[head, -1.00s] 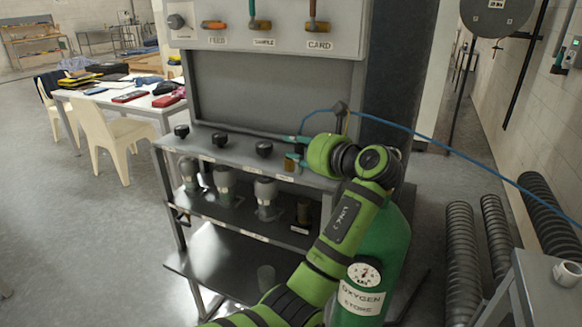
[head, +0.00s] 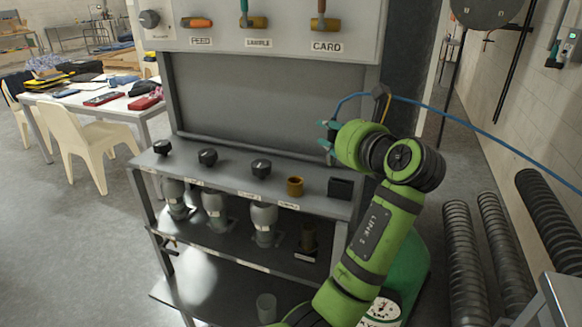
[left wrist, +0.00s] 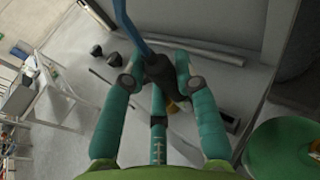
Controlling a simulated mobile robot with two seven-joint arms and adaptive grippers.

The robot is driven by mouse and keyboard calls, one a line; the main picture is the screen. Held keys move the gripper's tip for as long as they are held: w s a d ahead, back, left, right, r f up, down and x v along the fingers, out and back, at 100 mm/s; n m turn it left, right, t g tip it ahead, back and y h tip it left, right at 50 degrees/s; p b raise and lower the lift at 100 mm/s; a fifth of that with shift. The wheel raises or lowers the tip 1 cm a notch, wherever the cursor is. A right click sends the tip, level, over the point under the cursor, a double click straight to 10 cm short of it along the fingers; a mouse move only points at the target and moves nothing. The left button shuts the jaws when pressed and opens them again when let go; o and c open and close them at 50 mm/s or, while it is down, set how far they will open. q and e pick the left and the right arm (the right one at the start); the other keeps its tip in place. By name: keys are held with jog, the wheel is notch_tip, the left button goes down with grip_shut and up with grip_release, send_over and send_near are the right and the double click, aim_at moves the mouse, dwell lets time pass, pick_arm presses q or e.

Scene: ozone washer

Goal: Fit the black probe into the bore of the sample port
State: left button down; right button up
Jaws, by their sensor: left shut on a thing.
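My left gripper (head: 326,135) has teal fingers and is above the right part of the bench shelf, up and right of the brass port. In the left wrist view the left gripper (left wrist: 160,84) is shut on the black probe (left wrist: 159,97), and a blue cable (left wrist: 129,24) runs from the probe's end. The sample port is a brass cylinder (head: 295,187) standing on the shelf, apart from the fingers. In the left wrist view it shows partly behind the probe. My right gripper is not in view.
Black knobs (head: 261,167) stand left of the port, and a black block (head: 340,187) stands right of it. A grey back panel (head: 270,97) rises behind. The blue cable (head: 470,131) trails right. A green cylinder (head: 412,270) stands below my arm.

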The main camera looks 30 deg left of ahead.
pick_arm(q)
jog(key=shift+s+a+f+p, duration=0.2)
jog(key=shift+s+a+f, duration=0.1)
jog(key=shift+a+f, duration=1.1)
jog(key=shift+s+a+f+p, duration=0.25)
jog(key=shift+s+a+f, duration=0.1)
jog(key=shift+a+f, duration=1)
jog(key=shift+s+a+f+p, duration=0.2)
jog(key=shift+s+a+f, duration=0.1)
jog(key=shift+a+f, duration=1.05)
jog(key=shift+d+f, duration=0.25)
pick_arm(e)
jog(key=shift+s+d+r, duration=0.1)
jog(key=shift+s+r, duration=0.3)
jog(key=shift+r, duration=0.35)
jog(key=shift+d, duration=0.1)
pick_arm(q)
jog(key=c, duration=1)
grip_release()
jog(key=shift+o, duration=0.2)
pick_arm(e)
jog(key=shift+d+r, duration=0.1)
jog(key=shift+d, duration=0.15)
